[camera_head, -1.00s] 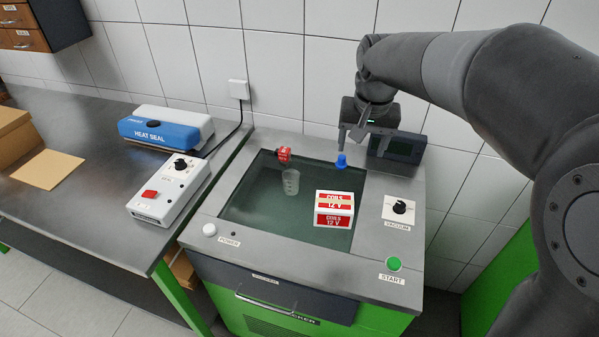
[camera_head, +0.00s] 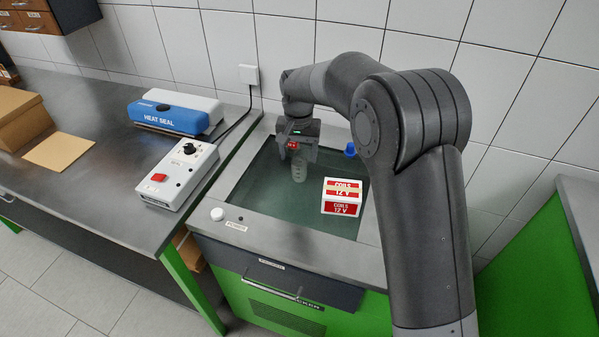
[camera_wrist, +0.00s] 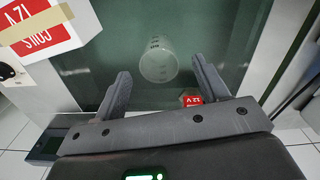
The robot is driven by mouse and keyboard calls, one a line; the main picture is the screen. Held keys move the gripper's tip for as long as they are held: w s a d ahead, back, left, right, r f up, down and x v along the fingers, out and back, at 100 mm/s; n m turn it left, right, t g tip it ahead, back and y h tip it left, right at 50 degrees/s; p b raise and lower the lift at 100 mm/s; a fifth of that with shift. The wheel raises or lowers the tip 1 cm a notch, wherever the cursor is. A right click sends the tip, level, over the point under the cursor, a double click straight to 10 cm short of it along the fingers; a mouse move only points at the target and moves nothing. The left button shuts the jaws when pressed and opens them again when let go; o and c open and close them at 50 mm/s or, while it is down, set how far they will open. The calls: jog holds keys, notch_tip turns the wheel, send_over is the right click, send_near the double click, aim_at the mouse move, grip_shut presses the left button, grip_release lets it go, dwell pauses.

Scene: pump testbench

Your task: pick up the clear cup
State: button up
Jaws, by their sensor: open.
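The clear cup (camera_head: 276,169) stands on the dark glass top of the bench, just in front of and below my gripper. In the wrist view the clear cup (camera_wrist: 158,60) shows whole, with dark graduation marks, ahead of the fingertips and between their lines. My gripper (camera_head: 293,157) is open and empty above the back part of the glass; its two fingers spread apart in the wrist view (camera_wrist: 160,78). The cup is apart from both fingers.
A small red object (camera_wrist: 191,100) lies near one finger. The white and red coils box (camera_head: 341,196) stands right of the cup. A blue piece (camera_head: 350,150) is at the back right. The heat sealer (camera_head: 170,115) and its control box (camera_head: 178,175) stand left.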

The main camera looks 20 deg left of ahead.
aim_at(299, 168)
jog(key=f, duration=0.6)
jog(key=shift+w+f, duration=0.2)
jog(key=shift+c, duration=0.2)
jog(key=c, duration=1)
jog(key=shift+r, duration=0.1)
